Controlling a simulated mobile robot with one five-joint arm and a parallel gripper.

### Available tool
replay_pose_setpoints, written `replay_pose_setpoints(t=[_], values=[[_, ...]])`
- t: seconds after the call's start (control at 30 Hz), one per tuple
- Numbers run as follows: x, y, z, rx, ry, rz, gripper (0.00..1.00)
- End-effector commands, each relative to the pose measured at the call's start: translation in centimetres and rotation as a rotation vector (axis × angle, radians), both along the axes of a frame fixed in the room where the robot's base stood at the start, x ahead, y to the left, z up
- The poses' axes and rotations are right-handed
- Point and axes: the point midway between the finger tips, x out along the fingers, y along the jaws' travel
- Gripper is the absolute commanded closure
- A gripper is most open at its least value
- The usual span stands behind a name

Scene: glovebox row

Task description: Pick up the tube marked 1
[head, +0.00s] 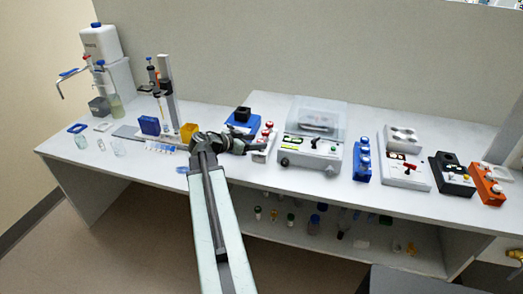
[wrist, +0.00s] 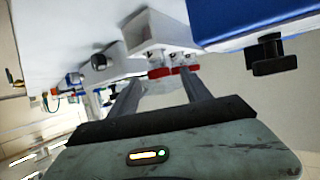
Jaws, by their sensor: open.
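Two red-capped tubes stand in a white rack (head: 260,156) at the middle of the bench, their red caps (head: 268,126) showing in the head view. No number can be read on either tube. In the wrist view the red caps (wrist: 160,72) are just beyond the fingertips, with the white rack (wrist: 155,32) behind them. My gripper (head: 248,146) is at the left side of the rack, level with the tubes. In the wrist view my gripper (wrist: 158,80) has its fingers apart, with nothing clearly held between them. Contact with a cap cannot be told.
A blue device (head: 242,121) with a black block is behind my gripper and looms large in the wrist view (wrist: 250,15). A lidded white machine (head: 310,140) is close right of the rack. A yellow box (head: 189,131) is at left. A shelf below holds several bottles.

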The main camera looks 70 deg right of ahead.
Motion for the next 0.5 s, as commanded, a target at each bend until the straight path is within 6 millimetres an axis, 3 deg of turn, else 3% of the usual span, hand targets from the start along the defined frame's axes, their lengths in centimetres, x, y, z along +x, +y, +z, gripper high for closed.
replay_pose_setpoints(t=[0.17,0.37,0.5], values=[[-1.5,-2.5,-1.5,0.000,0.000,-0.002,0.43],[-1.6,-2.6,-1.3,0.000,0.000,0.000,0.43],[-1.6,-2.6,-1.3,0.000,0.000,0.000,0.77]])
